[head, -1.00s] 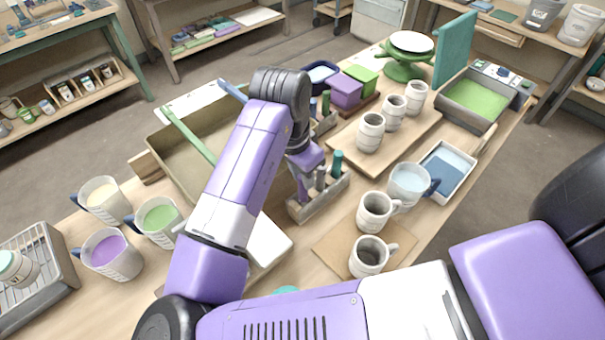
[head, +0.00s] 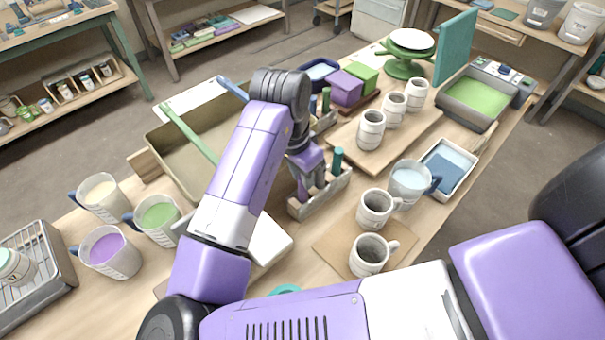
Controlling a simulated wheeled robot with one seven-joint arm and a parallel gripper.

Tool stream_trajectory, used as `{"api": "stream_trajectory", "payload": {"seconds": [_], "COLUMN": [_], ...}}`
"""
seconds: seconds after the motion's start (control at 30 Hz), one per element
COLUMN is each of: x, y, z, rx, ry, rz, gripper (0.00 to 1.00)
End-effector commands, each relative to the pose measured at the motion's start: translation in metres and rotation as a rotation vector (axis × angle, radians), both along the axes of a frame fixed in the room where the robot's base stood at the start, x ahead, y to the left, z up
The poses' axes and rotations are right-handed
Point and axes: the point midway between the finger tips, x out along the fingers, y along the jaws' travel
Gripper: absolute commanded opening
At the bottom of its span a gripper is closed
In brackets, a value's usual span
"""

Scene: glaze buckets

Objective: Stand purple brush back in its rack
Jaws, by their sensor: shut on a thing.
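The brush rack (head: 324,199) is a low grey-beige block with slots near the middle of the table. My gripper (head: 311,184) points down over its left and middle part and is shut on the purple brush (head: 302,189). The purple handle shows upright at the left end of the rack, beside the grey fingers. The brush's lower end is hidden by the rack wall, so I cannot tell how deep it sits. A teal brush (head: 337,160) stands upright at the rack's right end.
A similar holder (head: 325,123) with upright handles stands behind my wrist. A big tan basin (head: 172,165) is left, mugs (head: 375,208) stand right, and glaze jugs (head: 108,252) stand at front left. A white board (head: 268,240) lies in front of the rack.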

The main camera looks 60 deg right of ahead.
Motion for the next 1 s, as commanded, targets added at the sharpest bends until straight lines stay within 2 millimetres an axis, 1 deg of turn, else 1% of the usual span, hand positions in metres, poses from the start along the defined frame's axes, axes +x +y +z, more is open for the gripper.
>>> {"api": "stream_trajectory", "payload": {"seconds": [0.43,0.47,0.5,0.57,0.6,0.8,0.87,0.9,1.0], "x": [0.0002,0.0002,0.0001,0.0001,0.0001,0.0000,0.0000,0.0000,0.0000], "y": [0.0002,0.0002,0.0001,0.0001,0.0001,0.0001,0.0001,0.0001,0.0001], "z": [-0.0024,-0.0024,-0.0024,-0.0024,-0.0024,-0.0025,-0.0025,-0.0025,-0.0025], "rx": [0.000,0.000,0.000,0.000,0.000,0.000,0.000,0.000,0.000], "ry": [0.000,0.000,0.000,0.000,0.000,0.000,0.000,0.000,0.000], "rz": [0.000,0.000,0.000,0.000,0.000,0.000,0.000,0.000,0.000], "gripper": [0.00,0.23,0.31,0.43,0.47,0.47,0.56,0.64,0.65]}}
